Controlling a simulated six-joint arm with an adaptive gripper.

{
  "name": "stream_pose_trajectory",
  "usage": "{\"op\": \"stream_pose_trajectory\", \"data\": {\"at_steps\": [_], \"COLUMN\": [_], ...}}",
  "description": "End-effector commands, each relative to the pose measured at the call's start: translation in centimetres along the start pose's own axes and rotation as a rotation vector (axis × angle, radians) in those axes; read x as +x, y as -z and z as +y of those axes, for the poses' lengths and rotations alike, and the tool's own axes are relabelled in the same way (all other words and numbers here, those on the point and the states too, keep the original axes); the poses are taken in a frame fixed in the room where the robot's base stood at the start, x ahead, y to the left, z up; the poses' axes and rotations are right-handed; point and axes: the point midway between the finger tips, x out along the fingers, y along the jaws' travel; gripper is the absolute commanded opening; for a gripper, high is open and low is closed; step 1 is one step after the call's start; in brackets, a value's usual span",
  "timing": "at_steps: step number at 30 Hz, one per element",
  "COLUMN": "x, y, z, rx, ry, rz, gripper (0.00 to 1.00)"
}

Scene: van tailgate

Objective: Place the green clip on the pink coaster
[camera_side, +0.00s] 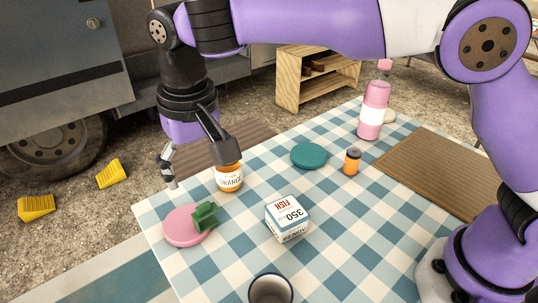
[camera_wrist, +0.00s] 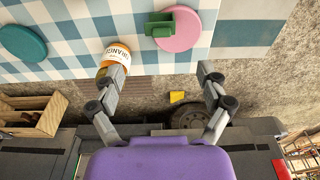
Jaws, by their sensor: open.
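The green clip (camera_side: 204,217) rests on the pink coaster (camera_side: 181,229), near its right edge in the side view. In the wrist view the clip (camera_wrist: 160,25) overlaps the left part of the coaster (camera_wrist: 184,31) and sticks out past its rim. My gripper (camera_side: 196,170) is open and empty, above the table's edge, apart from the clip. In the wrist view its two fingers (camera_wrist: 160,72) are spread wide, with the clip and coaster beyond their tips. One finger partly covers an orange-labelled jar.
The orange jar (camera_side: 229,178) stands close to my gripper. A white box (camera_side: 288,220), teal coaster (camera_side: 308,155), small orange bottle (camera_side: 352,162), pink bottle (camera_side: 373,112), dark cup (camera_side: 270,290) and wooden board (camera_side: 432,170) are on the checked cloth. Bare cloth surrounds the box.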

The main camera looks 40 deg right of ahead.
Motion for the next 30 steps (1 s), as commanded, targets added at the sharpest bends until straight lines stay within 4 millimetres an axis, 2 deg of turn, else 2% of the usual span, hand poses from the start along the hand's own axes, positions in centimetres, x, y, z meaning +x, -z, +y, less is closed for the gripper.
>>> {"op": "stream_pose_trajectory", "data": {"at_steps": [2,5,8,10,13,15,18,21,24,30], "x": [-0.8,-2.2,-4.3,-5.9,-7.6,-8.1,-7.9,-7.0,-6.0,-5.0], "y": [0.0,0.3,0.4,-0.2,-2.3,-4.5,-7.9,-10.8,-12.9,-14.3], "z": [0.2,1.9,5.7,9.4,14.7,17.8,21.1,23.1,24.1,24.6], "rx": [0.001,0.004,0.008,0.010,0.009,0.008,0.006,0.002,0.000,-0.005], "ry": [0.003,0.008,0.017,0.022,0.026,0.026,0.021,0.013,0.006,0.000], "rz": [0.002,0.017,0.058,0.097,0.161,0.206,0.265,0.314,0.347,0.369], "gripper": [0.86,0.86,0.86,0.86,0.86,0.86,0.86,0.86,0.86,0.86]}}
